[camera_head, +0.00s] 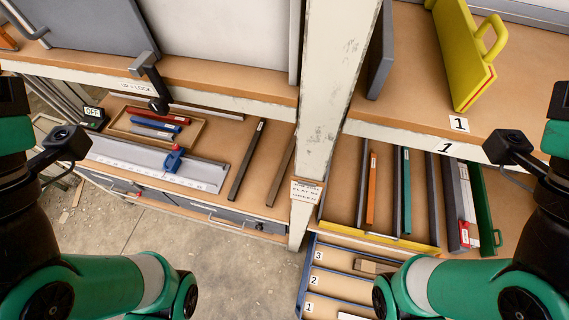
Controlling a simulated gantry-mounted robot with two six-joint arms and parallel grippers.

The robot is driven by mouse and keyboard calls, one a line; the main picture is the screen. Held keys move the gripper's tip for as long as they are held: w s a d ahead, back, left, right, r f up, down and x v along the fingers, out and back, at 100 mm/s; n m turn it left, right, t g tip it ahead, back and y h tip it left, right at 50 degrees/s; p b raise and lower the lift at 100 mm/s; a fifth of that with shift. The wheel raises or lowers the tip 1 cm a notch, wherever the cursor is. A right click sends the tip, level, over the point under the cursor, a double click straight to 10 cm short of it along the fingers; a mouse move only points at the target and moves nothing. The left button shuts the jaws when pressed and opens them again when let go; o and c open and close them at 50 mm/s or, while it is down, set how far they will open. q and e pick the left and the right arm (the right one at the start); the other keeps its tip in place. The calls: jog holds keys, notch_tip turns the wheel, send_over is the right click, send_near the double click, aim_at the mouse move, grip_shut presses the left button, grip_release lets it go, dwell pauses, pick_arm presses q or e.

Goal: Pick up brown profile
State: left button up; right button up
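A long brown profile (281,172) lies on the wooden worktop left of the white post. It lies slanted, beside and roughly parallel to a dark grey profile (246,160), with a gap between them. Its upper end comes close to the post. Parts of my two arms show at the left and right edges of the head view. The fingers of both grippers are outside the picture, and nothing of mine is near the brown profile.
Left of the profiles are a measuring stop with a white scale (205,180) and a tray of coloured bars (194,135). The post (323,110) stands right. Beyond it, the right shelf holds an orange bar (371,188), a teal bar (407,190) and grey bars. Numbered drawers (340,284) stand open below.

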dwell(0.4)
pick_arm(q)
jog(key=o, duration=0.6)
